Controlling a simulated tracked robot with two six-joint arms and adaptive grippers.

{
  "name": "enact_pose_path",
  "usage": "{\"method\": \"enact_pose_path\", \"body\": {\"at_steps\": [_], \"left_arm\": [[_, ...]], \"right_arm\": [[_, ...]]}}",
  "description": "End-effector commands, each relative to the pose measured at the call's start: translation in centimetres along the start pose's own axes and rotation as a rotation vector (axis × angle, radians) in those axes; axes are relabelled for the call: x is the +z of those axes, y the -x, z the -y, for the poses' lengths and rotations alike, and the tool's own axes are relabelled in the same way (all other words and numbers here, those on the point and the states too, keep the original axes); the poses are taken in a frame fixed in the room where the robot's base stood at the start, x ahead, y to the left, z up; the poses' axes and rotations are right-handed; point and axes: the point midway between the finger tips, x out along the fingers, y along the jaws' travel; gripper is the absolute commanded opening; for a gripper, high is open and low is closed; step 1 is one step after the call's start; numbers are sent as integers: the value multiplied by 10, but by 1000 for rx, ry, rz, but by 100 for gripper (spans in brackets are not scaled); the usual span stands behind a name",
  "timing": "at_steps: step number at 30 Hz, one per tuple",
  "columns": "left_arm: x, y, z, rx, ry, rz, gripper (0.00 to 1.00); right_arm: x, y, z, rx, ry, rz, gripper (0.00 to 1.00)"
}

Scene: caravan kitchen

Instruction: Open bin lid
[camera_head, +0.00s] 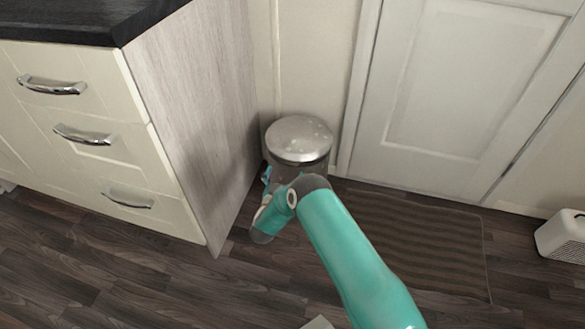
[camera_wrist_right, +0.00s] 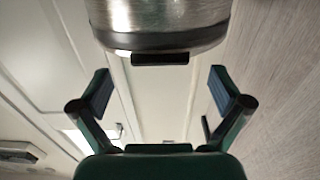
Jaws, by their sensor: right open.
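The bin (camera_head: 299,142) is a round metal can with a shiny domed lid, standing upright in the corner between the cabinet and the door. Its lid looks shut. My right gripper (camera_head: 267,175) is low at the front left of the bin, partly hidden by its own wrist. In the right wrist view my right gripper (camera_wrist_right: 160,83) is open and empty, its fingers wide apart. The bin's metal body (camera_wrist_right: 160,18) is beyond them at the top, with a dark rim and small dark tab (camera_wrist_right: 160,58) between the fingers. Contact with the bin cannot be told. My left gripper is out of view.
A cabinet side panel (camera_head: 200,95) stands close on the left of the bin. A white door (camera_head: 460,85) is behind to the right. A striped mat (camera_head: 420,240) lies on the dark wood floor. A white slatted box (camera_head: 564,237) sits at the far right.

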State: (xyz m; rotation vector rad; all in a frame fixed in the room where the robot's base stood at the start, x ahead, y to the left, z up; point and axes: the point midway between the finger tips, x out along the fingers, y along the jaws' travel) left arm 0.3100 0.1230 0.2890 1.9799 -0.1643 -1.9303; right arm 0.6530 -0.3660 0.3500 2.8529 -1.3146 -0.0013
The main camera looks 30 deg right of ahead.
Motion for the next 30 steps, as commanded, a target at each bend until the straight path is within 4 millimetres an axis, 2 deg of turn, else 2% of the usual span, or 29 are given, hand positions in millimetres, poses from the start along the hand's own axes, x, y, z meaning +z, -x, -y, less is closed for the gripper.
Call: {"method": "enact_pose_path", "body": {"at_steps": [3, 6, 18, 30], "left_arm": [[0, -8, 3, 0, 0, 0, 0], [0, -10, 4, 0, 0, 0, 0], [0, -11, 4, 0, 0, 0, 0], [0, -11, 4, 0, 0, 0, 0]], "right_arm": [[2, -18, 0, 2, -2, -3, 100], [1, -27, -1, 2, 0, -2, 100], [-1, -33, 0, 0, 0, 0, 98], [0, -33, -1, 0, 0, 0, 32]]}}
